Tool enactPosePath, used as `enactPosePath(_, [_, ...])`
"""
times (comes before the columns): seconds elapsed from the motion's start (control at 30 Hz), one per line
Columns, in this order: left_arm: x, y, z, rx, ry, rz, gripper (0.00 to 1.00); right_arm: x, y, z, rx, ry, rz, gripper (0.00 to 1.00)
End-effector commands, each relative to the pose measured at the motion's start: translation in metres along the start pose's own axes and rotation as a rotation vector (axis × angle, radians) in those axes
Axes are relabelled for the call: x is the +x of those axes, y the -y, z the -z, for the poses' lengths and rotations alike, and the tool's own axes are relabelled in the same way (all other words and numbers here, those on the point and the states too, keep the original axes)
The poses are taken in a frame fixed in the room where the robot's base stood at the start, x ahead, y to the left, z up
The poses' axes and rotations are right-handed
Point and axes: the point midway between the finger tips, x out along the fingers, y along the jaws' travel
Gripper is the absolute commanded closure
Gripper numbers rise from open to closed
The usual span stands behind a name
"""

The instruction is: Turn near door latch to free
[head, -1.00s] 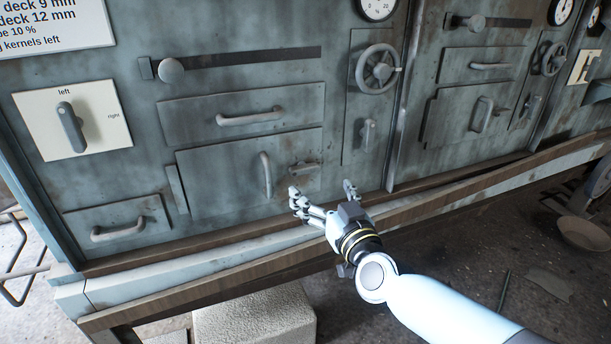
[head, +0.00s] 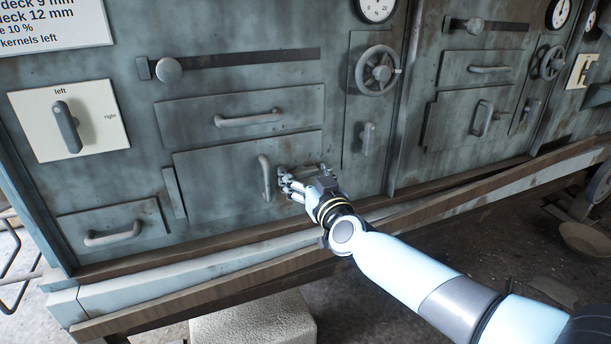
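The near lower door (head: 215,185) is a grey-green steel panel, flush with the machine front, with an upright bar handle (head: 264,178). Its small latch, at the door's right edge, is now mostly hidden behind my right gripper (head: 298,178). That gripper has its fingers pointing left and up at the latch's place, just right of the bar handle. I cannot tell whether the fingers touch the latch or how far they are closed. My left gripper is not in view.
A drawer (head: 185,116) is above the door, and a handwheel (head: 377,71) and small lever (head: 367,138) are to the right. A left/right selector (head: 67,126) sits at left. A wooden ledge (head: 420,212) runs below the front.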

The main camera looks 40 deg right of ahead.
Motion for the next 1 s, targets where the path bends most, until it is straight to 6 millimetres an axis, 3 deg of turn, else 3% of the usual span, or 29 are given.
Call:
enactPosePath(0.03, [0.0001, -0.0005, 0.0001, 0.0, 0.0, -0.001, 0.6, -0.0001, 0.0, -0.0001, 0.0, 0.0, 0.0, 0.32])
enactPosePath(0.3, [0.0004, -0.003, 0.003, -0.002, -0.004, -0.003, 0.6, -0.0003, 0.0002, -0.0002, 0.0, 0.0, 0.0, 0.66])
enactPosePath(0.67, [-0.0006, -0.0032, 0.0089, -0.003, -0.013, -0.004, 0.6, -0.0003, 0.0003, 0.0, 0.063, 0.001, 0.0, 0.67])
enactPosePath(1.0, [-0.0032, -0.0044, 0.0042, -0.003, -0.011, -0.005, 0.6, -0.0002, 0.0004, 0.0005, 0.317, 0.0, 0.0, 0.67])
